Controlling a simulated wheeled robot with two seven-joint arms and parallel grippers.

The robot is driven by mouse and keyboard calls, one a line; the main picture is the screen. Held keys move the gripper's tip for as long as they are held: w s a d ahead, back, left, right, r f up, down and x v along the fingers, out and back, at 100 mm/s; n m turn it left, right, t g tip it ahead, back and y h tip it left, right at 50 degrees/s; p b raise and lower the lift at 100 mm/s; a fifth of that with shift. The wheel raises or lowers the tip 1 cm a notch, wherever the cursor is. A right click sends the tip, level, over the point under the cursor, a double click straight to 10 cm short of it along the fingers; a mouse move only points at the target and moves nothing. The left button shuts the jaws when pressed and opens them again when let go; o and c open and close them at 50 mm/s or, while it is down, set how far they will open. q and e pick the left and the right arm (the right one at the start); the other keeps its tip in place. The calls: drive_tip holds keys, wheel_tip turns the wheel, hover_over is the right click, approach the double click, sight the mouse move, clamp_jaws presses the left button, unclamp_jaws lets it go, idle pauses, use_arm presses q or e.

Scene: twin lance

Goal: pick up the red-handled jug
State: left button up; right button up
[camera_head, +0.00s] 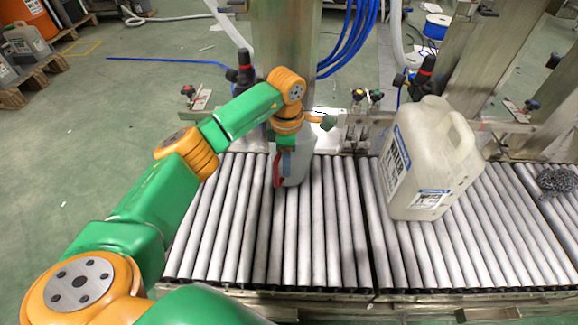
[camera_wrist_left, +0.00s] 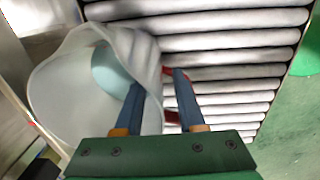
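The red-handled jug (camera_head: 299,167) stands on the roller conveyor in the head view, partly hidden behind my left wrist. It is whitish and translucent, and its red handle (camera_head: 277,170) shows on its left side. In the left wrist view the jug (camera_wrist_left: 65,85) fills the left side, with a pale teal area inside its mouth. My left gripper (camera_wrist_left: 157,82) has its two blue fingers spread apart at the jug's near wall. Parts of the red handle (camera_wrist_left: 172,117) show beside the right finger. Whether the fingers touch the jug cannot be told. My right gripper is not in view.
A large whitish canister (camera_head: 425,160) with labels stands on the conveyor to the right. A dark chain-like heap (camera_head: 557,182) lies at the far right. Metal posts and a rail with clamps (camera_head: 365,97) stand behind the jug. The rollers (camera_head: 335,235) in front are clear.

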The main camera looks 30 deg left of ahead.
use_arm(q)
drive_tip(key=shift+f, duration=0.25)
clamp_jaws()
idle(1.4)
